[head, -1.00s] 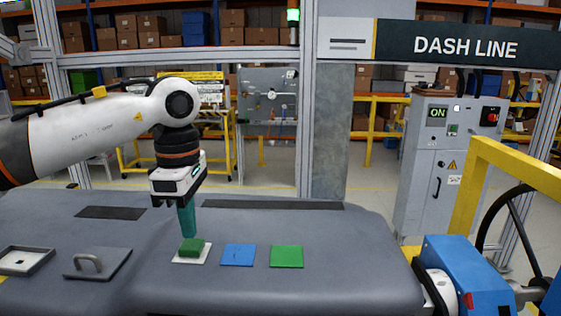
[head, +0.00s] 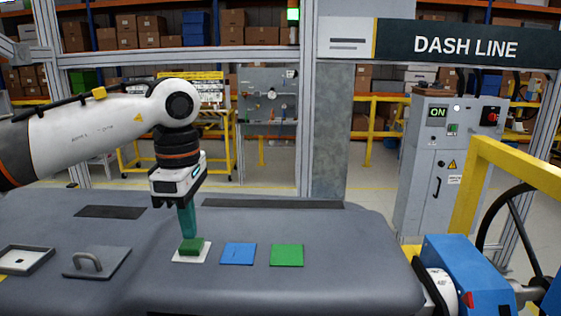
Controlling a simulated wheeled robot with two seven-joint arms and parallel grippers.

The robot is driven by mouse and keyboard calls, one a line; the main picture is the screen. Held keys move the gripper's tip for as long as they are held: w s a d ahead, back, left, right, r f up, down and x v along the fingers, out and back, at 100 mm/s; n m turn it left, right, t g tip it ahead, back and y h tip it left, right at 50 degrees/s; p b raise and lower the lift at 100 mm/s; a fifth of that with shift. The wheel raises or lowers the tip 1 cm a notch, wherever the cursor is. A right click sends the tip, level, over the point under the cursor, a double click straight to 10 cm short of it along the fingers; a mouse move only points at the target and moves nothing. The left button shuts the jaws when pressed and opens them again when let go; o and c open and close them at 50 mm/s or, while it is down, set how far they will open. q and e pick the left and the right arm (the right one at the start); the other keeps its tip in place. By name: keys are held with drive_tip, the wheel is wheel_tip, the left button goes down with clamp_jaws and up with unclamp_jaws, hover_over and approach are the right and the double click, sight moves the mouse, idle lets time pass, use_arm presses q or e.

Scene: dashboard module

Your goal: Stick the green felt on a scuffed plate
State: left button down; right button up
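My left gripper (head: 180,202) points down over the dashboard module, shut on an upright teal handle (head: 188,221). A darker green block (head: 191,246), perhaps the green felt, is at the handle's lower end. It is over a white square plate (head: 179,259) and appears to touch it; the exact contact is hard to tell. To the right lie a blue square plate (head: 238,254) with faint marks on it and a plain green square plate (head: 287,255). The block hides part of the white plate. My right gripper is not in view.
A grey plate with a loop handle (head: 97,263) and a shallow pale-rimmed tray (head: 25,260) lie at the left on the grey padded dashboard (head: 330,285). Dark slots (head: 272,204) run along its back. Blue machinery (head: 458,275) and a yellow rail (head: 470,190) stand at the right.

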sight(191, 242)
use_arm(q)
drive_tip(key=shift+f+b, duration=0.5)
drive_tip(key=shift+f, duration=0.4)
idle(0.6)
drive_tip(key=shift+s, duration=0.1)
wheel_tip(191, 242, up, 8)
drive_tip(key=p, duration=0.6)
drive_tip(key=shift+r, duration=0.15)
